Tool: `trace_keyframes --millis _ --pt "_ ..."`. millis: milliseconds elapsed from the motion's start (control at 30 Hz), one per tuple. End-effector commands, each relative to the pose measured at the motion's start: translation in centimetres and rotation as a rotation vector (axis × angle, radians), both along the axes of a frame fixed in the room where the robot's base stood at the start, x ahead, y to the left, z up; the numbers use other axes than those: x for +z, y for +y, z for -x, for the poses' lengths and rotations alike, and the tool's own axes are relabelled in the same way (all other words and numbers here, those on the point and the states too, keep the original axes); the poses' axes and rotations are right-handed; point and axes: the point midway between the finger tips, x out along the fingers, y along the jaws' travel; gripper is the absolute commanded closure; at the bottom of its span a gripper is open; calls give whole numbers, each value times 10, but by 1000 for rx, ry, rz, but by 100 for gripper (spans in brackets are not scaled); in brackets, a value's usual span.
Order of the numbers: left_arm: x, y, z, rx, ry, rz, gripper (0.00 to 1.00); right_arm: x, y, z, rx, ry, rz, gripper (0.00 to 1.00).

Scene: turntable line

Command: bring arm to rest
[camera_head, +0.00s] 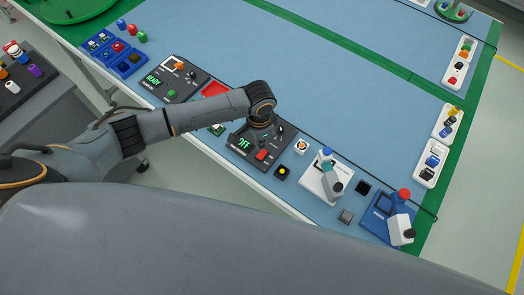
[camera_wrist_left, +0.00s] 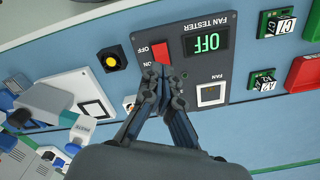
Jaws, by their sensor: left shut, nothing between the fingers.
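My left arm (camera_head: 205,112) reaches in from the left over the light blue table. Its gripper points down over the dark fan tester panel (camera_head: 242,140), and the wrist hides most of it in the head view. In the left wrist view my left gripper (camera_wrist_left: 164,76) is shut and empty. Its fingertips appear just in front of the red ON/OFF switch (camera_wrist_left: 161,53) of the fan tester; I cannot tell whether they touch it. The fan tester display (camera_wrist_left: 206,43) reads OFF. My right gripper is not in view.
A yellow-centred black button (camera_head: 283,172), a white station (camera_head: 318,184) and a blue station (camera_head: 380,221) stand right of the tester. Another panel (camera_head: 160,83) reading READY and a blue tray (camera_head: 98,40) lie left. The table's middle (camera_head: 330,90) is largely clear.

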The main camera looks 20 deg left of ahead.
Motion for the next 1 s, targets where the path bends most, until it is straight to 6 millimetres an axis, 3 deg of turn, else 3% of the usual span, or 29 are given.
trace_keyframes --millis 367,567,700,833,1000 --pt "-1 -5 4 -3 1 10 100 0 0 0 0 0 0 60" --pt "4 -55 46 -15 -20 136 100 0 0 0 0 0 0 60" --pt "24 -84 80 49 -73 256 100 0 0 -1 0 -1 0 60" --pt "45 -79 103 174 -131 319 100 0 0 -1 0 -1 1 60" --pt "63 -41 126 356 -198 316 100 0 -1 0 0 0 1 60"
